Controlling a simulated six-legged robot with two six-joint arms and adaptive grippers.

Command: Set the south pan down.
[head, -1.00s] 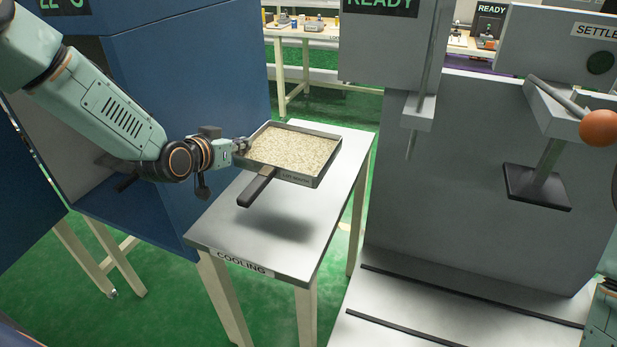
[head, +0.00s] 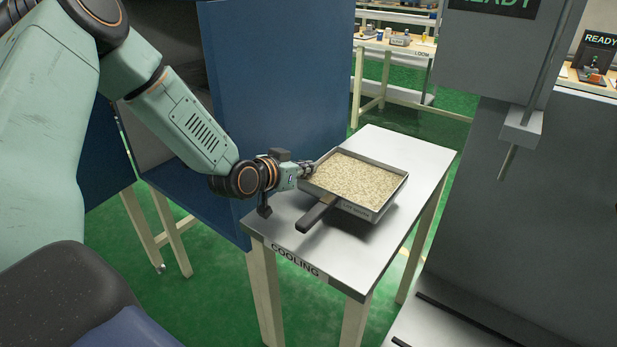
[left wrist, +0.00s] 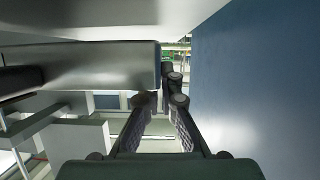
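The south pan is a square metal pan (head: 380,212) filled with pale grain, with a dark handle (head: 317,213) toward the front left. It is level, over the white COOLING table (head: 415,150). Its shadow lies close beneath it; whether it touches the top I cannot tell. My left gripper (head: 308,170) is shut on the pan's left wall near the back corner. In the left wrist view, the fingers (left wrist: 160,98) meet at the end of a grey metal wall of the pan (left wrist: 80,65). The grip contact is partly hidden. My right gripper is out of view.
A blue cabinet (head: 275,80) stands close to the left of the table. A grey machine (head: 540,200) with a hanging rod stands to the right. The table top is bare behind and to the right of the pan. A bench (head: 395,45) stands farther back.

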